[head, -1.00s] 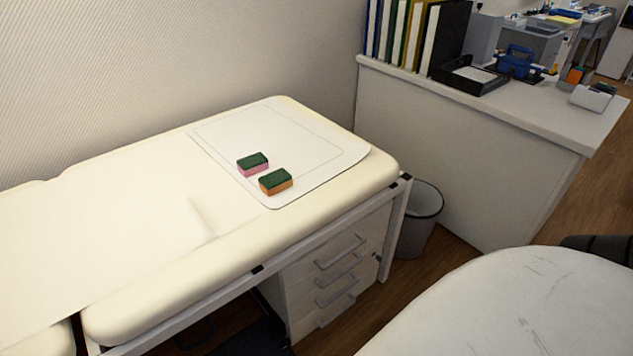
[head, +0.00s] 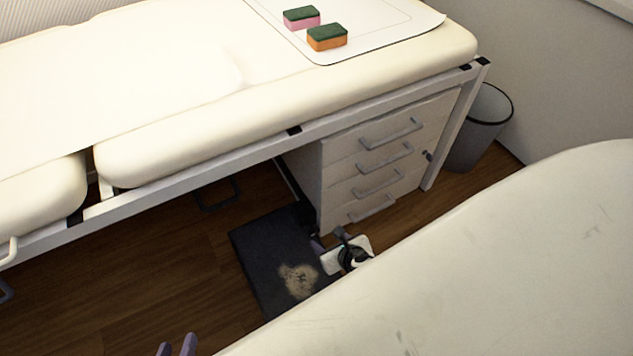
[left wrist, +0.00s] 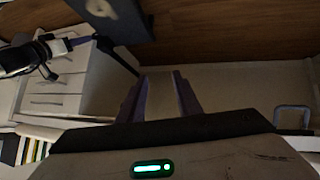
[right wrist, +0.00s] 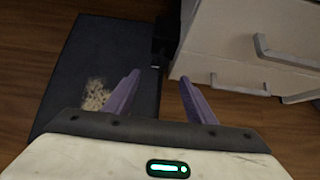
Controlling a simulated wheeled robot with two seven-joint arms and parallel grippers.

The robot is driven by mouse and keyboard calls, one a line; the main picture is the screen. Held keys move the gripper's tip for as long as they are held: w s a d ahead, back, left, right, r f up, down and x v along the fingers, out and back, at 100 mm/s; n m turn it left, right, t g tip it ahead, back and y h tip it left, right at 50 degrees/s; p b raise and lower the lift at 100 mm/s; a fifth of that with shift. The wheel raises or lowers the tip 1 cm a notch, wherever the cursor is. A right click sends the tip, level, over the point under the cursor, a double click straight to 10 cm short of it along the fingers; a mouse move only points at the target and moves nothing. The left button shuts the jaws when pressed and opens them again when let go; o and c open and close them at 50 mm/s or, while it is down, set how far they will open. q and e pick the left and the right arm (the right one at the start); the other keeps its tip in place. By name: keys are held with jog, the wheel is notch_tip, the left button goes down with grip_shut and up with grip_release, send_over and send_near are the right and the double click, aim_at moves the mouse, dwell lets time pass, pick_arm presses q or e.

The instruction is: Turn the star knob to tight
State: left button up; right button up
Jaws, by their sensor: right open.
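I cannot make out a star knob for certain. A small dark knob-like piece (head: 427,155) sticks out at the right edge of the drawer unit in the head view; it is too small to tell its shape or setting. My left gripper (head: 178,345) shows only as two purple fingertips at the bottom edge; in the left wrist view (left wrist: 160,84) its fingers are apart and empty. My right gripper (head: 317,243) is low, over the dark mat beside the drawer unit. In the right wrist view (right wrist: 159,82) it is open with nothing between the fingers.
A padded couch (head: 200,132) on a white frame stands above a white drawer unit (head: 335,175). A pink sponge (head: 301,22) and an orange sponge (head: 327,42) lie on it. A stained dark mat (head: 262,262) lies on the wooden floor. A grey bin (head: 478,135) stands at right.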

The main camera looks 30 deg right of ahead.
aim_at(315, 232)
jog(key=b+x, duration=0.6)
jog(key=x, duration=0.2)
jog(key=shift+f, duration=0.25)
jog(key=shift+w+f+b, duration=0.2)
jog(key=shift+w+b, duration=0.15)
jog(key=shift+b, duration=0.1)
pick_arm(q)
jog(key=d+f, duration=0.1)
jog(key=w+d+f+m+g+h, duration=0.1)
jog(key=d+f+g, duration=0.1)
jog(key=d, duration=0.1)
jog(key=shift+w+f+m, duration=0.25)
jog(key=shift+w+m, duration=0.1)
jog(key=shift+m, duration=0.05)
pick_arm(e)
jog(key=shift+w, duration=0.1)
jog(key=shift+c, duration=0.5)
jog(key=c, duration=1)
jog(key=shift+o, duration=0.2)
